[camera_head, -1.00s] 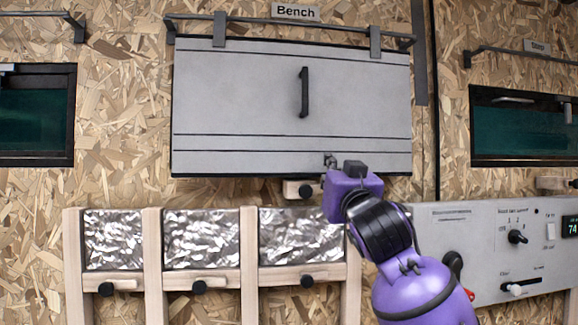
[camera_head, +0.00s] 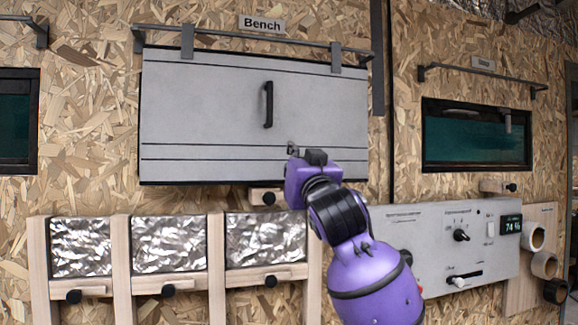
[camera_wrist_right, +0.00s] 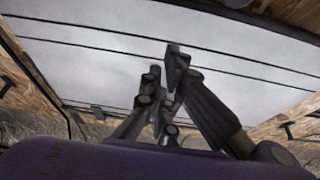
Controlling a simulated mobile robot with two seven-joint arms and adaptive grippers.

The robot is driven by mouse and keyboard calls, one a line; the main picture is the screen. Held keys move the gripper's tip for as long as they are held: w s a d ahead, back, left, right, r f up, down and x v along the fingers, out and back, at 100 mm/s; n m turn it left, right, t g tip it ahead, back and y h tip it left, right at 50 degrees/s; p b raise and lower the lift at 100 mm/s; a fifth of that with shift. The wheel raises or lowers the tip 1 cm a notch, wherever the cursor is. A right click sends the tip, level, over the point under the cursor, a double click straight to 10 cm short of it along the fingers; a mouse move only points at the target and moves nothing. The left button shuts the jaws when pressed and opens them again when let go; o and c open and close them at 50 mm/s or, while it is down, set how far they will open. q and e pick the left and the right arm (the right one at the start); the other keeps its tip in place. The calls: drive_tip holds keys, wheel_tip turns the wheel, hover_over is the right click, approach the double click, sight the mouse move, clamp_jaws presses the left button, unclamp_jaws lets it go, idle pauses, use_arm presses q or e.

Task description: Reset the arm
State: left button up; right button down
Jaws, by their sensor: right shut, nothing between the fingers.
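My right arm, purple with black joints, reaches up from the lower middle in the head view. Its right gripper (camera_head: 291,149) is in front of the lower edge of the grey bench panel (camera_head: 205,105). In the right wrist view the dark fingers of the right gripper (camera_wrist_right: 168,72) are closed together with nothing between them. The grey panel (camera_wrist_right: 95,70) fills the background there. I cannot tell whether the fingertips touch the panel. My left gripper is in neither view.
The panel has a black vertical handle (camera_head: 268,104) and a rail above it. Foil-faced wooden drawers (camera_head: 168,243) are below left. A control panel (camera_head: 455,245) with knobs and a display is at right, beside round holders (camera_head: 540,262). A dark window (camera_head: 475,137) is above it.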

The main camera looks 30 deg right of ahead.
drive_tip(key=s+f, duration=0.4)
drive_tip(key=s, duration=0.2)
wheel_tip(320, 180, down, 39)
drive_tip(key=s+a+n+g+y, duration=0.2)
drive_tip(key=s+n+g, duration=0.1)
drive_tip(key=g, duration=0.5)
drive_tip(key=s+a+f+g+y, duration=0.1)
drive_tip(key=s+a+f+g, duration=0.15)
drive_tip(key=s+f, duration=0.65)
drive_tip(key=s+a+f+g, duration=0.1)
drive_tip(key=s+f+g, duration=0.4)
drive_tip(key=f, duration=0.6)
drive_tip(key=s+a+f+g, duration=0.15)
drive_tip(key=s+f, duration=0.25)
drive_tip(key=s, duration=0.4)
drive_tip(key=s+a+f+g+y, duration=0.1)
drive_tip(key=s+a+f, duration=0.15)
drive_tip(key=s, duration=0.55)
drive_tip(key=s+a+f+g, duration=0.2)
drive_tip(key=s+f, duration=0.2)
drive_tip(key=s, duration=0.4)
drive_tip(key=w+a+f+t+y, duration=0.1)
drive_tip(key=w+a+f+t, duration=0.1)
drive_tip(key=f, duration=0.4)
drive_tip(key=w+a+f+t, duration=0.1)
drive_tip(key=w+f+t, duration=0.4)
drive_tip(key=shift+w+a+f+n+y, duration=0.25)
drive_tip(key=shift+a+f+n+y, duration=0.05)
drive_tip(key=shift+a+f+y, duration=0.1)
